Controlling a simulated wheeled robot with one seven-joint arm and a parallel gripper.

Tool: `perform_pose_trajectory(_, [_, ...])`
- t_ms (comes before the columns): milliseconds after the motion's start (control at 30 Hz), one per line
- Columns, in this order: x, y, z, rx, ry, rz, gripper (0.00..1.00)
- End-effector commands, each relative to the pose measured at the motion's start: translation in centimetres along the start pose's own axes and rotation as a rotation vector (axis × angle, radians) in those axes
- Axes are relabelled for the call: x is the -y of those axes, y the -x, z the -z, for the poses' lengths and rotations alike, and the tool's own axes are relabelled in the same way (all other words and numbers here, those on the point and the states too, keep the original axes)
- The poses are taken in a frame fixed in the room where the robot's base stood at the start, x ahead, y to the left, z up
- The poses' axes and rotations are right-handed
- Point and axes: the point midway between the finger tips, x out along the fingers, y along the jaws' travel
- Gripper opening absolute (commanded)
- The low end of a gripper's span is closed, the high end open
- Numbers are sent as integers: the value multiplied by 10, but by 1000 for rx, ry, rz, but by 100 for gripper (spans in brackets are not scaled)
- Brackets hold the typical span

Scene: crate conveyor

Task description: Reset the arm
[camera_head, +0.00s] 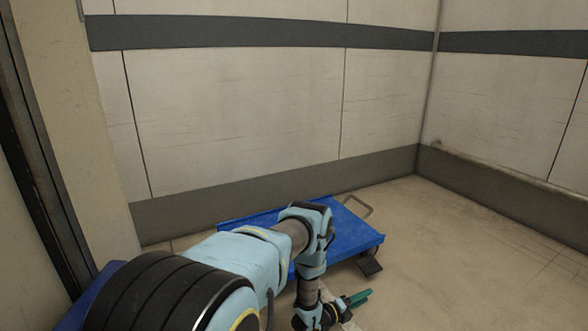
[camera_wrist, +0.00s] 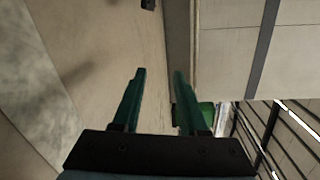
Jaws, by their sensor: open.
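My gripper (camera_wrist: 160,90) shows in the wrist view with two green fingers apart and nothing between them. In the head view my arm reaches forward and bends down, and the green tip of my gripper (camera_head: 357,298) shows low, right of the picture's middle. The gripper is over the bare floor in front of a blue cart, and no object is in it. Part of the gripper is hidden behind the arm's last links.
The blue flat cart (camera_head: 352,233) with a metal handle stands by the pale wall (camera_head: 240,110), partly behind my arm. The tiled floor (camera_head: 470,250) on the right is clear. A green thing (camera_wrist: 206,115) shows beyond the fingers in the wrist view.

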Motion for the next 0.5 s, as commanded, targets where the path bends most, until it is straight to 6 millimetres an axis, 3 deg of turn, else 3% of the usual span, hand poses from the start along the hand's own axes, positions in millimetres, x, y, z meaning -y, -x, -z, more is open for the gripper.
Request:
perform_pose_trajectory(267, [35,-15,-61,66,136,-138,42])
perform_pose_trajectory(500, [96,-7,-142,219,386,-330,42])
